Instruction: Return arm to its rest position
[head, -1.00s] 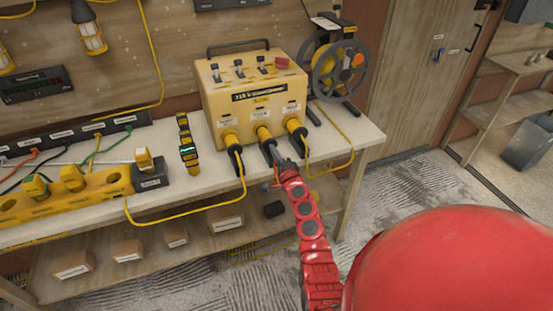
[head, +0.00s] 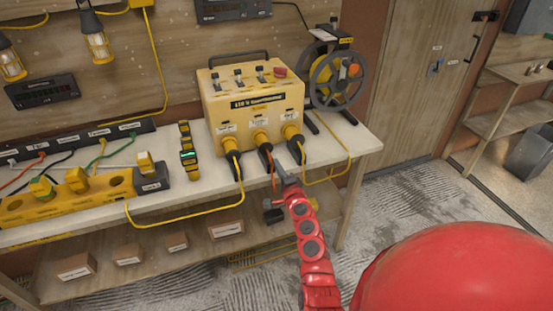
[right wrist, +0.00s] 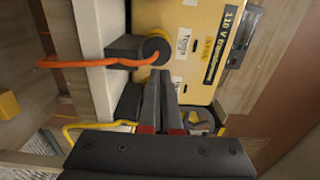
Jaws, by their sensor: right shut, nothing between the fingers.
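My right gripper (head: 277,173) is at the end of the red arm, just in front of the transformer's lower front. It is shut and empty. The yellow transformer box (head: 255,122) stands on the bench with three plugs in its front. In the right wrist view, the shut dark fingers (right wrist: 160,85) point at the box's front face (right wrist: 195,45), which appears turned on its side. A black plug (right wrist: 125,55) with an orange cable (right wrist: 85,63) sits beside the fingertips; I cannot tell whether they touch. My left gripper is not in view.
The bench (head: 205,195) holds a yellow power strip (head: 105,191) and a cable reel (head: 336,78). Yellow cables (head: 190,220) loop over its front edge, close to my right arm. Small boxes (head: 176,241) sit on the lower shelf. Open floor (head: 400,200) lies right of the bench.

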